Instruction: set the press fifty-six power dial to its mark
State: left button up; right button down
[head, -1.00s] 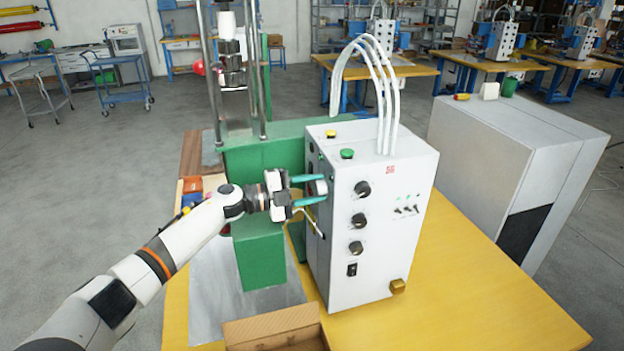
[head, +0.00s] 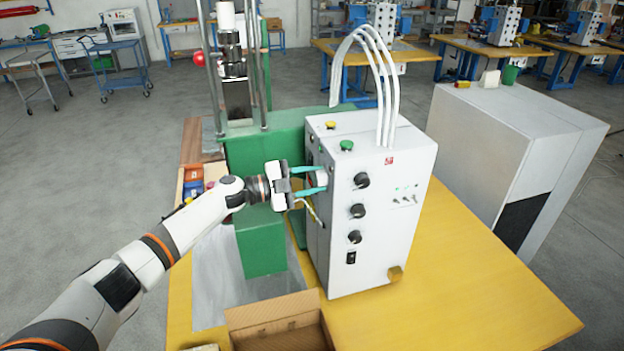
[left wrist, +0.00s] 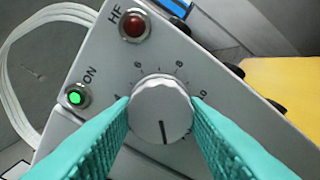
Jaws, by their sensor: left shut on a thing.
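The power dial is a round pale knob (left wrist: 160,106) on a grey panel in the left wrist view. A dark pointer line on it points to the bottom of the picture, slightly right. Printed numbers, including 6, 8 and 10, ring it; a separate target mark cannot be made out. My left gripper (left wrist: 160,118) is shut on the dial, one teal finger on each side. In the head view the left gripper (head: 322,179) reaches the left side of the white control box (head: 384,225), where the dial is mostly hidden. My right gripper is not in view.
A red HF lamp (left wrist: 134,25) and a lit green ON lamp (left wrist: 77,95) sit near the dial. The green press frame (head: 262,240) stands behind my gripper. An open cardboard box (head: 270,317) lies at the front of the yellow table (head: 450,290).

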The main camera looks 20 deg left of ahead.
pick_arm(q)
jog(key=o, duration=1)
jog(key=shift+c, duration=0.2)
jog(key=b+v, duration=0.5)
jog(key=v, duration=0.6)
jog(key=shift+f, duration=0.2)
jog(key=shift+s+a+r+b, duration=0.15)
jog(key=shift+s+a+b, duration=0.2)
jog(key=shift+a, duration=0.05)
